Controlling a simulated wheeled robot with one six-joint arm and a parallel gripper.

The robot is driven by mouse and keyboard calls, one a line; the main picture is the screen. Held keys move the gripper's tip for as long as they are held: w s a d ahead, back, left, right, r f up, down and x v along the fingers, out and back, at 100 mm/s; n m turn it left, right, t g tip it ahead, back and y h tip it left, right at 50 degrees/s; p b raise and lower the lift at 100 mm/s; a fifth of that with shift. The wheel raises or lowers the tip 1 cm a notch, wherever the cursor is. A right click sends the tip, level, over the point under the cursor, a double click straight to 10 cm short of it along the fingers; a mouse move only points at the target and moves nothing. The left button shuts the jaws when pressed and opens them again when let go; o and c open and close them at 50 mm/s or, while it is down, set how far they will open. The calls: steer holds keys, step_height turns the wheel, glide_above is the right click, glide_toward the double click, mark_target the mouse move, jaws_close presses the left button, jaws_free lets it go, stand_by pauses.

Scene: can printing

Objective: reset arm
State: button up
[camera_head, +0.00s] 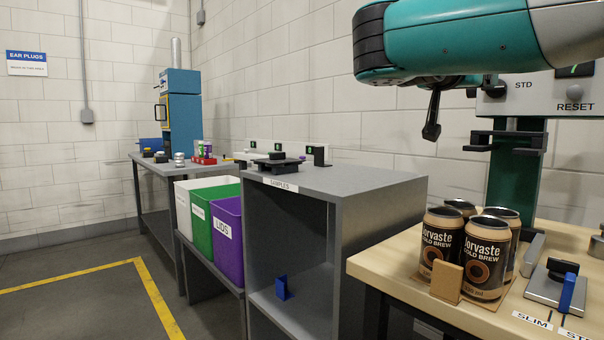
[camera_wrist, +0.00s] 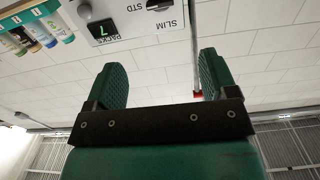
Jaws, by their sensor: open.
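My gripper (camera_wrist: 160,76) shows in the wrist view with its two green ribbed fingers spread wide apart. Nothing is between them but the view of the pale block wall behind. In the head view my teal arm (camera_head: 455,40) stretches across the upper right, above the wooden bench. My fingers cannot be made out clearly in the head view.
Several brown cold brew cans (camera_head: 486,258) stand on the wooden bench (camera_head: 405,260), below my arm. A grey shelf unit (camera_head: 375,190) is left of it, then a purple bin (camera_head: 228,240) and a green bin. A control panel (camera_wrist: 130,17) shows in the wrist view. Floor at left is clear.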

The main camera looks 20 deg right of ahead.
steer(key=w+a+f+n+t+y, duration=0.25)
steer(key=a+f+n+y, duration=0.2)
steer(key=f, duration=0.25)
steer(key=w+a+f+n+t+y, duration=0.2)
steer(key=w+a+f+n+y, duration=0.15)
steer(key=a+f+y, duration=0.2)
steer(key=s+a+f+n+g+y, duration=0.35)
steer(key=s+a+f, duration=0.3)
steer(key=f, duration=0.25)
steer(key=s+a+f+n+g+y, duration=0.2)
steer(key=s+a+f+n+y, duration=0.35)
steer(key=a+f, duration=0.3)
steer(key=s+a+f+n+g+y, duration=0.1)
steer(key=s+a+f+n+g, duration=0.15)
steer(key=s, duration=0.45)
steer(key=s+a+f+n+g+y, duration=0.1)
steer(key=s+a+f+g, duration=0.15)
steer(key=s, duration=0.55)
step_height(320, 180, up, 21)
steer(key=p, duration=2.1)
steer(key=shift+r+g, duration=0.2)
steer(key=shift+g, duration=0.2)
steer(key=shift+w, duration=0.1)
